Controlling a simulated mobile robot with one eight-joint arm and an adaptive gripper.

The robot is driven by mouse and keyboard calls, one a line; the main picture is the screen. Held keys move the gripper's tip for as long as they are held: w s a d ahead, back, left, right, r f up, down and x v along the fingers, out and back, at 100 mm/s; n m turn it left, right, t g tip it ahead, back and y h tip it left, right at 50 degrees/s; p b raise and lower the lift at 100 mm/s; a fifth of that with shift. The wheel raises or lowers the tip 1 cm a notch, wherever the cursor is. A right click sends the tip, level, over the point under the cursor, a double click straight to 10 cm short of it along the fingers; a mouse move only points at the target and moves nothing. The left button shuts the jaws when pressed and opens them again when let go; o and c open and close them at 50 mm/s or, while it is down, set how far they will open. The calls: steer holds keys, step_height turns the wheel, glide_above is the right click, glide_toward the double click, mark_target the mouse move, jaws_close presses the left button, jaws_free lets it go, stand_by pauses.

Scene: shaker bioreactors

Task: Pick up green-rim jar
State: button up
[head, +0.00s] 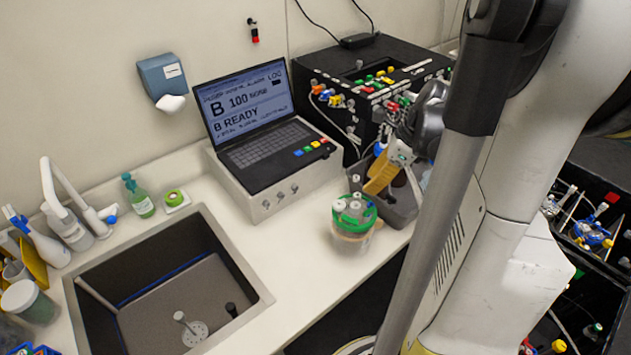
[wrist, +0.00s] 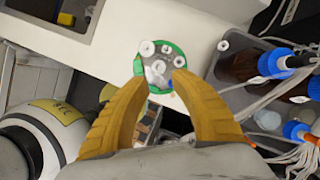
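The green-rim jar (head: 353,221) stands upright on the counter near its front edge, right of the sink, with several white-capped ports in its lid. In the wrist view the jar (wrist: 160,65) is seen from above, its green rim at the top centre. My gripper (head: 378,184) has yellow fingers and is up and right of the jar in the head view. In the wrist view my gripper (wrist: 158,84) is open, with one finger toward each side of the jar's near edge. I cannot tell whether the fingers touch it; the jar's lower body is hidden there.
A grey bin (head: 402,205) with brown bottles (wrist: 242,66) stands close beside the jar. A laptop (head: 262,135) on a white box is behind it. The sink (head: 165,290) is to the left, and a black instrument box (head: 325,75) is behind the bin.

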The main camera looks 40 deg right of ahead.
mark_target(356, 204)
steer(key=x, duration=0.2)
steer(key=b+x, duration=0.1)
steer(key=x, duration=0.1)
steer(key=shift+s+a+f, duration=0.15)
steer(key=shift+s, duration=0.15)
steer(key=b+x, duration=0.1)
steer(key=x, duration=0.5)
jaws_close()
